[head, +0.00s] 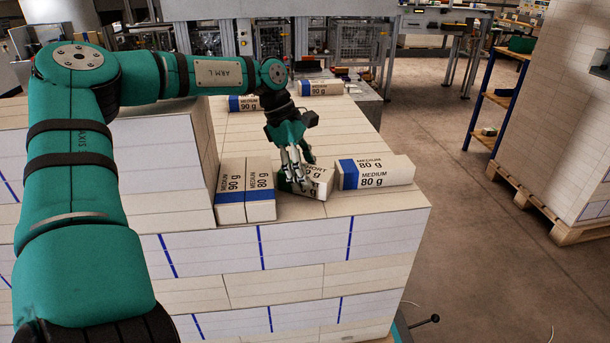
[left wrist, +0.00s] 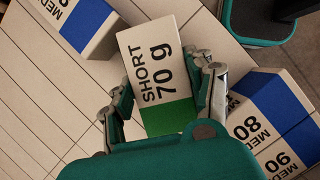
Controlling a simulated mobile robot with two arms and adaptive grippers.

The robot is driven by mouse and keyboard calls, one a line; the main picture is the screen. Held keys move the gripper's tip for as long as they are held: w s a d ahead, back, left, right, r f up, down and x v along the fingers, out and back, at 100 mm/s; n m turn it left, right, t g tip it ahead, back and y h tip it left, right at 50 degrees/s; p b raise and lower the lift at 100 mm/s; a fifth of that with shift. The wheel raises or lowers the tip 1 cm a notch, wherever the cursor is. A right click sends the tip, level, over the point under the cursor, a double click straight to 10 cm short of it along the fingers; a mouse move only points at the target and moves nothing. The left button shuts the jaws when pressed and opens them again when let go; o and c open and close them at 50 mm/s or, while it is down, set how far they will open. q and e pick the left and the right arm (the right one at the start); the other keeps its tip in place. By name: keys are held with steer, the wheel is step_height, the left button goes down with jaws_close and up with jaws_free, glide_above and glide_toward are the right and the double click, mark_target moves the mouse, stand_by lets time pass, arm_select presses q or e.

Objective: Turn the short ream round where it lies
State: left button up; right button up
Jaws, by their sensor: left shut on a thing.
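The short ream (head: 319,180) is white with a green end band and lies on top of the stack of paper (head: 325,207) near its front edge. In the left wrist view the short ream (left wrist: 155,65) shows the print "SHORT 70 g", with the green band towards my palm. My left gripper (head: 294,176) reaches down over it, with fingers along two opposite sides, shut on it. In the head view the fingers hide its left part. Whether it touches the stack beneath is hard to tell. My right gripper is in neither view.
Two medium reams, 90 g (head: 231,187) and 80 g (head: 261,186), lie side by side just left of the short ream. A medium 80 g ream (head: 388,172) lies close on its right. More reams (head: 320,87) lie further back. A taller stack (head: 160,165) rises at left.

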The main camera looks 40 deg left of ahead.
arm_select(q)
steer(key=shift+w, duration=0.1)
steer(key=shift+f+m+g+b, duration=0.15)
steer(key=shift+m+g+b, duration=0.25)
steer(key=shift+m, duration=0.5)
steer(key=m+g, duration=0.1)
steer(key=m, duration=0.1)
steer(key=shift+m, duration=0.3)
steer(key=shift+d+r+m+g, duration=0.1)
steer(key=shift+r+m+g, duration=0.15)
steer(key=shift+m, duration=0.55)
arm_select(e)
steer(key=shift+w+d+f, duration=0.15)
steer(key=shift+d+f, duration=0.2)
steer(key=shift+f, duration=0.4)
arm_select(q)
steer(key=shift+f, duration=0.1)
steer(key=shift+m+g+b, duration=0.25)
steer(key=shift+m+b, duration=0.05)
steer(key=shift+m, duration=0.4)
steer(key=m, duration=0.2)
steer(key=m+g, duration=0.1)
steer(key=m, duration=0.1)
steer(key=shift+m+g+y, duration=0.3)
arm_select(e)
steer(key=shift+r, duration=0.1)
arm_select(q)
steer(key=shift+f, duration=0.15)
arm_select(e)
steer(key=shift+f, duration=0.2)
